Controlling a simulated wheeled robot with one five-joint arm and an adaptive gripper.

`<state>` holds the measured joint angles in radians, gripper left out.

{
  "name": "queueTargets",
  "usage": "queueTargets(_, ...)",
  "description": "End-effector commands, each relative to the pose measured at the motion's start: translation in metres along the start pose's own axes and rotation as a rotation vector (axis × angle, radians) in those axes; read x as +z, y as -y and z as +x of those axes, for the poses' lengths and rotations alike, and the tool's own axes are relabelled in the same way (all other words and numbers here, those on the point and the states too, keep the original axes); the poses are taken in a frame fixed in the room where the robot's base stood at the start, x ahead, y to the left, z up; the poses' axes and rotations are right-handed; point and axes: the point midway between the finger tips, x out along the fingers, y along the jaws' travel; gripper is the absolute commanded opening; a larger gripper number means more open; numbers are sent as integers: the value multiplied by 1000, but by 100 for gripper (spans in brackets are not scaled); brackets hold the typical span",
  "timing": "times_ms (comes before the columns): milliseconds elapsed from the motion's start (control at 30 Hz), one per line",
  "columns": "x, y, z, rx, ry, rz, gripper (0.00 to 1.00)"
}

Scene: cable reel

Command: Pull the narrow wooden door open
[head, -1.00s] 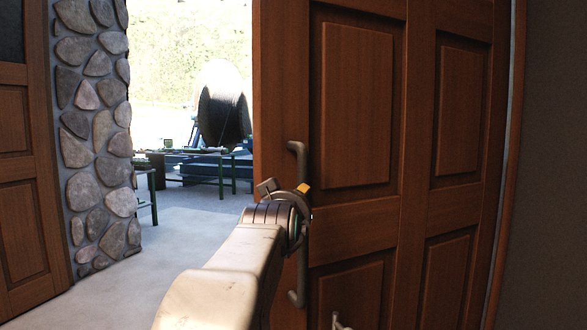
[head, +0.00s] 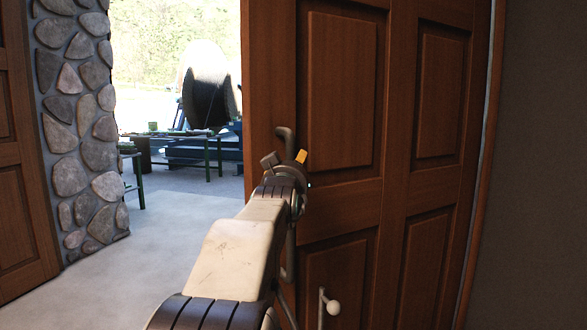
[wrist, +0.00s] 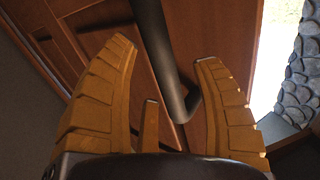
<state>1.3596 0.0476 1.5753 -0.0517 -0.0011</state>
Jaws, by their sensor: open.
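The wooden door (head: 341,95) stands at the centre and right of the head view, with an open gap to its left. Its dark bar handle (head: 284,134) runs vertically near its left edge; my arm hides part of it. In the wrist view the handle (wrist: 163,60) passes between the two yellow fingers and bends in to the door at its end. My gripper (wrist: 168,80) is open, with a finger on each side of the handle and gaps to both. In the head view my gripper (head: 287,160) is at the handle's upper part.
A stone pillar (head: 78,130) and another wooden door (head: 20,180) stand at the left. Beyond the gap are a green-legged table (head: 207,150) and a large cable reel (head: 209,85). A dark wall (head: 540,170) is at the right. The pale floor (head: 160,235) in the gap is clear.

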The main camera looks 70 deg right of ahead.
Motion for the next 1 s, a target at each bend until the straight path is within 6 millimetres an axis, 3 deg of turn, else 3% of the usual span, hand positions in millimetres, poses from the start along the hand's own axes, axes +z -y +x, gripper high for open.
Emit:
queueTargets(233,0,0,19,0,0,0,60)
queueTargets(633,0,0,22,0,-1,0,63)
queueTargets(1000,0,0,22,0,-1,0,30)
